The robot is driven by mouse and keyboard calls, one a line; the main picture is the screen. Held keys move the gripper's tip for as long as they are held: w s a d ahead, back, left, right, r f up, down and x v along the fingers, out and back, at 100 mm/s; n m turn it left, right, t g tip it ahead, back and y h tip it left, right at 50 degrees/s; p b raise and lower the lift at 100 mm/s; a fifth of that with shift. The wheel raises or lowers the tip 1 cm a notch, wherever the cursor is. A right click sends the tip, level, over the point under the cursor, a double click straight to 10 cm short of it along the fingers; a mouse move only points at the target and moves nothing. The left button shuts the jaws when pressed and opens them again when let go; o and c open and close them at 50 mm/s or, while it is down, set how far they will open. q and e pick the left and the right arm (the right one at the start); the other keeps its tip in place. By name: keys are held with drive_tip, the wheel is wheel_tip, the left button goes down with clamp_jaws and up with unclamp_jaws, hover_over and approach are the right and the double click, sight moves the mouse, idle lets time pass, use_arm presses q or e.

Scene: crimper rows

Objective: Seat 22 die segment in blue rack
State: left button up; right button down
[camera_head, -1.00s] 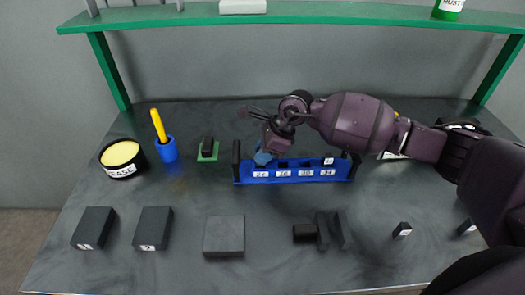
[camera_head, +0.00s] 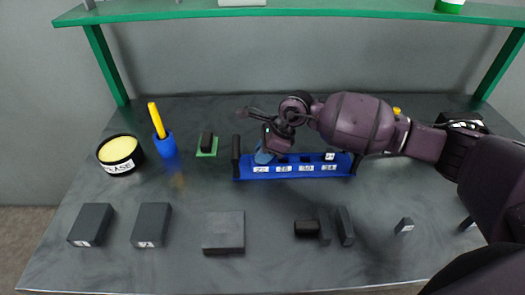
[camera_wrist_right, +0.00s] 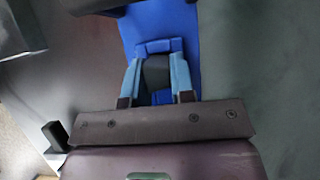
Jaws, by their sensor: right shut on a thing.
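The blue rack (camera_head: 300,173) stands in the middle of the table, with a row of white number labels along its front; the leftmost looks like 22. My right gripper (camera_head: 264,157) is at the rack's left end, above the leftmost place. In the right wrist view its pale blue fingers (camera_wrist_right: 157,82) are shut on a dark piece (camera_wrist_right: 155,72), the die segment, over the blue rack body (camera_wrist_right: 160,20). The fingers hide most of the piece, and I cannot tell how deep it sits. My left gripper is not in view.
A labelled dark piece (camera_head: 329,156) sits at the rack's right end. Left of the rack are a small dark block on a green pad (camera_head: 207,152), a blue cup with a yellow handle (camera_head: 165,146) and a grease tub (camera_head: 119,154). Several dark blocks (camera_head: 223,231) lie in front.

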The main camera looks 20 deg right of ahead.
drive_tip(key=shift+f, duration=0.1)
drive_tip(key=c, duration=1)
unclamp_jaws()
drive_tip(key=shift+o, duration=0.6)
drive_tip(key=shift+s+f, duration=0.1)
drive_tip(key=shift+f, duration=0.05)
drive_tip(key=v, duration=1.1)
